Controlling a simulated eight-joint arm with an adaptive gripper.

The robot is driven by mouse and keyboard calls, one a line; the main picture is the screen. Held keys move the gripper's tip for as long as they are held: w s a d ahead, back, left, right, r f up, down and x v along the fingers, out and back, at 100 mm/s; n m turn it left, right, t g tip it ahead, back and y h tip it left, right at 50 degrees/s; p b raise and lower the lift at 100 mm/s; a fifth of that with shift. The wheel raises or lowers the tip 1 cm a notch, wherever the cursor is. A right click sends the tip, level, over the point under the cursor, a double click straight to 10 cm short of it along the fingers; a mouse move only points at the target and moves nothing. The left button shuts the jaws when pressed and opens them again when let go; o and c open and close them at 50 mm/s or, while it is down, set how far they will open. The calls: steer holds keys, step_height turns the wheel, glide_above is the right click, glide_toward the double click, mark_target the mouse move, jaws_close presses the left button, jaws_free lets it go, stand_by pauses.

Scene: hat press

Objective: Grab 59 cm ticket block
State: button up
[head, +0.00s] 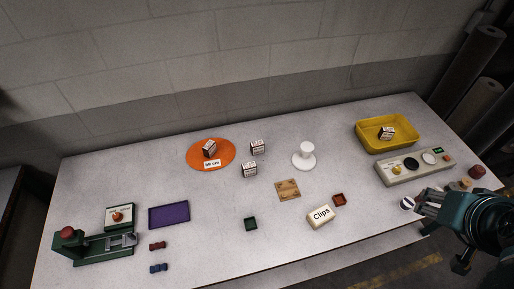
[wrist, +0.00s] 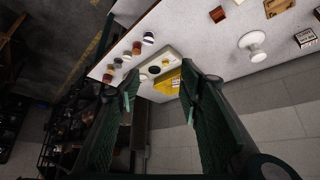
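A small printed ticket block (head: 209,149) stands on an orange disc (head: 228,158), whose white label seems to read "59 cm". Two similar blocks stand to the right of the disc, a farther one (head: 257,147) and a nearer one (head: 249,170). Another block (head: 387,133) is inside the yellow tray (head: 368,146). The print on the blocks is too small to read. My gripper (head: 424,205) is over the right front end of the table, far from the disc. In the wrist view my gripper (wrist: 152,85) is open, with nothing between its fingers.
A button panel (head: 386,177) and small round pieces lie near my gripper. A white stand (head: 304,160), a wooden plate (head: 288,190), a Clips box (head: 321,217) and small red and green trays fill the middle. A green press (head: 85,247) and purple mat (head: 169,214) are left.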

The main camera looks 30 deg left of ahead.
steer(key=w+a+r+n+g+y, duration=0.1)
steer(key=w+a+n+g, duration=0.1)
steer(key=w+a+n, duration=0.8)
steer(key=n+g+h, duration=0.1)
steer(key=n+g, duration=0.4)
steer(key=n, duration=1.2)
glide_above(258, 143)
steer(key=f, duration=2.4)
steer(key=shift+w+d+f, duration=0.1)
steer(key=shift+w+d, duration=0.1)
steer(key=shift+s+a+f+n, duration=0.2)
steer(key=shift+a+f+n, duration=0.1)
steer(key=shift+f, duration=0.05)
